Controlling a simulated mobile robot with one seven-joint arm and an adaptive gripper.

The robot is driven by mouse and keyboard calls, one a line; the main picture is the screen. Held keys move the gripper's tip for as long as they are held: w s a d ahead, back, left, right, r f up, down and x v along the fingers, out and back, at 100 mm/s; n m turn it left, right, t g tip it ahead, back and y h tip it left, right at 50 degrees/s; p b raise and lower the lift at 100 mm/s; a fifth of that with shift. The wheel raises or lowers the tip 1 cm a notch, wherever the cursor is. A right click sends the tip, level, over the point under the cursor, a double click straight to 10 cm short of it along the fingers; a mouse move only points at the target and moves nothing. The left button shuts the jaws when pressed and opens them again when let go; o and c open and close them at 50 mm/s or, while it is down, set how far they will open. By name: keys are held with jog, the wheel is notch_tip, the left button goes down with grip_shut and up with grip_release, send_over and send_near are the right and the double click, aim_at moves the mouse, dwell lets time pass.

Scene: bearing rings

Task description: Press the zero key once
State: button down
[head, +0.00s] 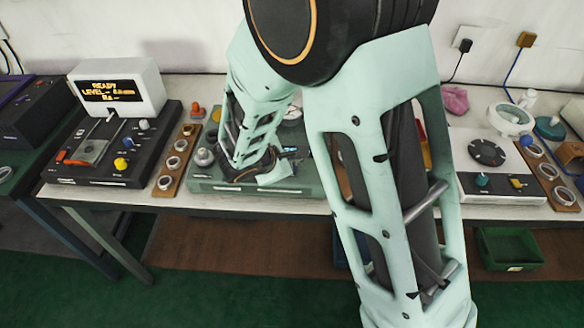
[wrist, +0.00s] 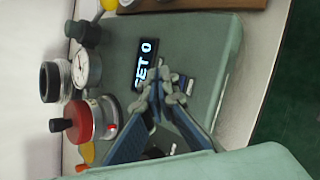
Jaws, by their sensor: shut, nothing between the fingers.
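A green instrument (wrist: 205,45) in the wrist view has a lit display (wrist: 146,65) that reads "SET 0". Several small pale keys (wrist: 181,84) lie just below the display, partly behind my fingertips. The labels are too small to read, so I cannot tell which one is the zero key. My gripper (wrist: 156,88) is shut and empty, with its tips over the key area. I cannot tell whether the tips touch a key. In the head view the green instrument (head: 215,183) sits mid-table, and my arm hides much of its top.
A dial gauge (wrist: 88,68), a black ring (wrist: 56,82) and a red-topped knob unit (wrist: 92,121) stand close to my gripper. A black console (head: 135,165) with a white display unit (head: 117,86) stands left. Wooden ring racks (head: 172,166) flank the instrument.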

jog(key=shift+f, duration=0.15)
jog(key=shift+f+b, duration=0.3)
jog(key=shift+b, duration=0.4)
jog(key=shift+f+b, duration=0.3)
jog(key=shift+b, duration=0.15)
dwell(0.4)
jog(key=shift+r, duration=0.1)
jog(key=shift+r+p, duration=0.4)
jog(key=shift+r, duration=0.25)
jog(key=shift+r, duration=0.1)
jog(key=shift+r+p, duration=1.75)
jog(key=shift+r, duration=0.7)
jog(key=shift+s+f, duration=0.1)
